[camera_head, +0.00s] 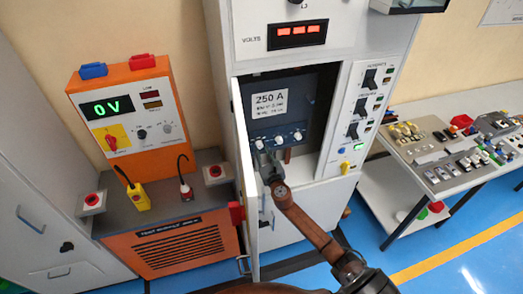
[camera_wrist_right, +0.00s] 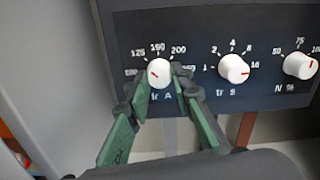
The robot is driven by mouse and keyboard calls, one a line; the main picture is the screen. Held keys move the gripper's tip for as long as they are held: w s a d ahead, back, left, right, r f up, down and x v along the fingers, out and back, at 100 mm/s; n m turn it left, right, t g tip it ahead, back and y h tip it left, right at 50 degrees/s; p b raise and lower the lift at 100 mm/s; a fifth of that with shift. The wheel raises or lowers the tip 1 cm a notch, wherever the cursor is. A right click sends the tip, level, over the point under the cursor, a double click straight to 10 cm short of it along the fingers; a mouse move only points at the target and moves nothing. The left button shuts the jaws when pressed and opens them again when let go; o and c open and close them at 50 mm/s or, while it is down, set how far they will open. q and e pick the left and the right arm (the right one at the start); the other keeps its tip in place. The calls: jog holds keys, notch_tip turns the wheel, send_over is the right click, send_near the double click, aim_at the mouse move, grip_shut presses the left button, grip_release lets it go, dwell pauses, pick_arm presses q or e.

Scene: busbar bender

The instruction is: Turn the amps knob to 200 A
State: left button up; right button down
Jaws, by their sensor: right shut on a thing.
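The amps knob (camera_wrist_right: 159,73), white and marked "Ir A", is the leftmost of three knobs on the dark breaker panel (camera_wrist_right: 215,28). Its scale reads 125, 160 and 200 over the top; the end labels are partly hidden by my fingers. A red mark on the knob's face sits left of its middle, toward the scale's low end. My right gripper (camera_wrist_right: 156,88) is shut on this knob, one finger on each side. In the head view the right gripper (camera_head: 268,160) reaches into the open cabinet below the "250 A" label (camera_head: 269,103). My left gripper is not visible.
Two more white knobs, "tr s" (camera_wrist_right: 233,68) and "N %" (camera_wrist_right: 299,65), stand to the right. The open cabinet door (camera_head: 246,165) stands close on the left. An orange test supply (camera_head: 140,165) reading 0 V is further left; a parts bench (camera_head: 440,175) is right.

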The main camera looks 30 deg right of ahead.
jog(key=m+b, duration=0.1)
jog(key=m, duration=0.3)
jog(key=shift+f, duration=0.1)
jog(key=m+b, duration=0.2)
jog(key=m, duration=0.2)
jog(key=shift+m, duration=0.3)
jog(key=m, duration=0.4)
jog(key=shift+b, duration=0.4)
jog(key=shift+m, duration=2.5)
jog(key=c, duration=1.7)
grip_release()
